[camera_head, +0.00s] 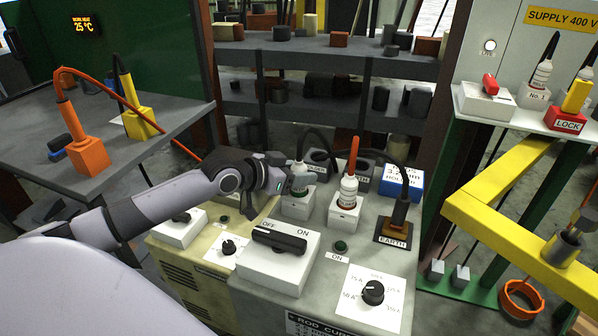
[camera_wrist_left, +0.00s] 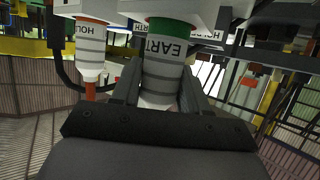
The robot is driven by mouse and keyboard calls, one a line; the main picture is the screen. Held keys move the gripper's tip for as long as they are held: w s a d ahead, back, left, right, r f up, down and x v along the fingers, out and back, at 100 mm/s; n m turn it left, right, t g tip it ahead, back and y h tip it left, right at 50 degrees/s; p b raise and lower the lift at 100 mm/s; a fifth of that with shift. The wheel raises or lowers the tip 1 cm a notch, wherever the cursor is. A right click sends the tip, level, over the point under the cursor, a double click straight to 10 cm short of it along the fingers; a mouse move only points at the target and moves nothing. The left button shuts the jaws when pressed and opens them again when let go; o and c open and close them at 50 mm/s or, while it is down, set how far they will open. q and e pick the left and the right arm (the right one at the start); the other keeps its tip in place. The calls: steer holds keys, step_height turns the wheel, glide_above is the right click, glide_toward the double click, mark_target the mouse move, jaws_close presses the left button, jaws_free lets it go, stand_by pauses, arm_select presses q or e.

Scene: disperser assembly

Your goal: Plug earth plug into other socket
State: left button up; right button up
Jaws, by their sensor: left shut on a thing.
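The earth plug (camera_head: 300,181) is a white cylinder with a green band and a black cable from its top. It stands upright at a white socket block (camera_head: 297,206) on the grey machine; I cannot tell how deep it sits. My left gripper (camera_head: 284,180) is shut on it from the left. In the left wrist view the plug (camera_wrist_left: 168,68), lettered EARTH, lies between the two fingers. An orange-banded holder plug (camera_head: 348,190) stands in the neighbouring white block (camera_head: 344,217). A brown connector (camera_head: 400,214) with a black cable stands at the EARTH plate (camera_head: 393,233). My right gripper is out of view.
An OFF/ON switch box (camera_head: 279,262) and a dial panel (camera_head: 372,297) are in front of the sockets. A blue-white box (camera_head: 402,183) stands behind. A yellow frame (camera_head: 510,220) is at the right, and a grey table (camera_head: 95,165) at the left.

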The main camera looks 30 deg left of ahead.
arm_select(q)
steer(key=shift+f, duration=0.35)
steer(key=o, duration=1.3)
steer(key=shift+v, duration=3.65)
steer(key=shift+w, duration=0.1)
